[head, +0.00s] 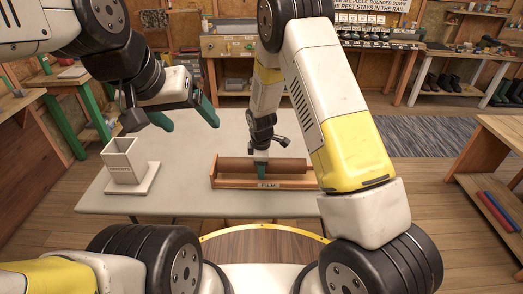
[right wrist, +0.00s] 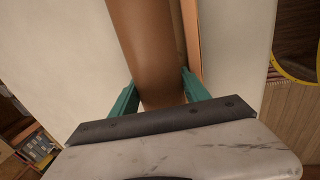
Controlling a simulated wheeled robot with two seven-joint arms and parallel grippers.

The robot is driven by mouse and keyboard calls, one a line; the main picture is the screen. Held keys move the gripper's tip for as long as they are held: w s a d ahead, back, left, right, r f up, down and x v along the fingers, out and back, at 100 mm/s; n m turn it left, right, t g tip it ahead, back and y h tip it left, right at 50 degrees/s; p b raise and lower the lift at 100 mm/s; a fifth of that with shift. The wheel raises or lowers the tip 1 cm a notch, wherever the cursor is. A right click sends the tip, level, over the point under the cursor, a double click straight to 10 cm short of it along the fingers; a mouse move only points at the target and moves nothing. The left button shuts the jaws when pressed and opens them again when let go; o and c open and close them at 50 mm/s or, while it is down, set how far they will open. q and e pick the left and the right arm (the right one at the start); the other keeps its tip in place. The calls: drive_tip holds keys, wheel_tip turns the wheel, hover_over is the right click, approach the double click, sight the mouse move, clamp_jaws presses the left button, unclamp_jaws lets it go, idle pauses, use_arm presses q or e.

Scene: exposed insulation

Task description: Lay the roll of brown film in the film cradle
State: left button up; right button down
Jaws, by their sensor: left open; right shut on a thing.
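The brown film roll (head: 235,166) lies lengthwise within the wooden film cradle (head: 225,184), which has a FILM label on its front. I cannot tell whether the roll rests on the cradle's floor. My right gripper (head: 261,171) reaches down from above, with its green fingers around the roll's middle. In the right wrist view the roll (right wrist: 146,50) runs between the two fingers (right wrist: 160,95), alongside an orange-brown cradle wall (right wrist: 190,45). My left gripper (head: 190,115) is open and empty, raised above the left part of the table.
The cradle stands on a pale table (head: 215,140). A beige square holder (head: 119,161) on a base stands at the table's left. The table between holder and cradle is clear. A bench at the right holds red and blue rolls (head: 495,210). Workbenches line the back wall.

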drive_tip(key=shift+f, duration=0.45)
drive_tip(key=shift+c, duration=0.8)
unclamp_jaws()
drive_tip(key=shift+o, duration=0.8)
drive_tip(key=shift+s+f, duration=0.15)
drive_tip(key=shift+c, duration=1.1)
drive_tip(key=shift+o, duration=1.1)
drive_tip(key=shift+s, duration=0.1)
